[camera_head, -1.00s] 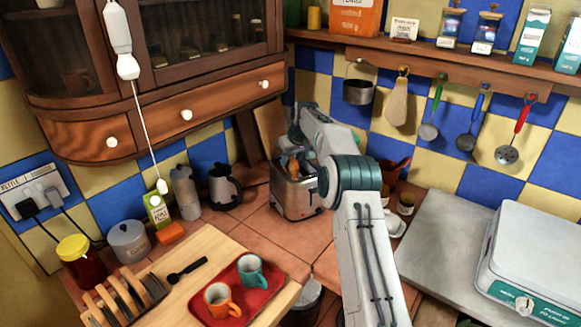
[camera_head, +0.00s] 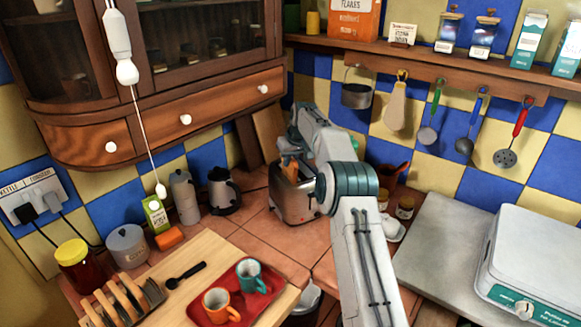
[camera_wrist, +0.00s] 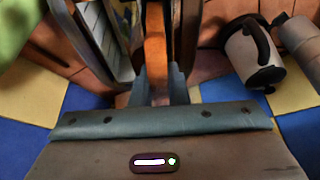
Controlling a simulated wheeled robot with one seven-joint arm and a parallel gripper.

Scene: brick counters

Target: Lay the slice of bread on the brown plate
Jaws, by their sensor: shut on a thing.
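A slice of bread (camera_wrist: 155,52) shows edge-on as an orange-brown strip in the wrist view. My gripper (camera_wrist: 160,88) is shut on it, one finger on each side. In the head view my gripper is mostly hidden behind my arm, at the top of the silver toaster (camera_head: 291,204). An orange-brown bit of bread (camera_head: 290,168) shows at the toaster's top. How deep the slice sits in the slot cannot be told. I cannot make out a brown plate in either view.
A red tray (camera_head: 262,307) with two mugs and a toast rack (camera_head: 122,303) are on the wooden board. A white scale-like box (camera_head: 540,260) is at right. Tiles before the toaster are clear.

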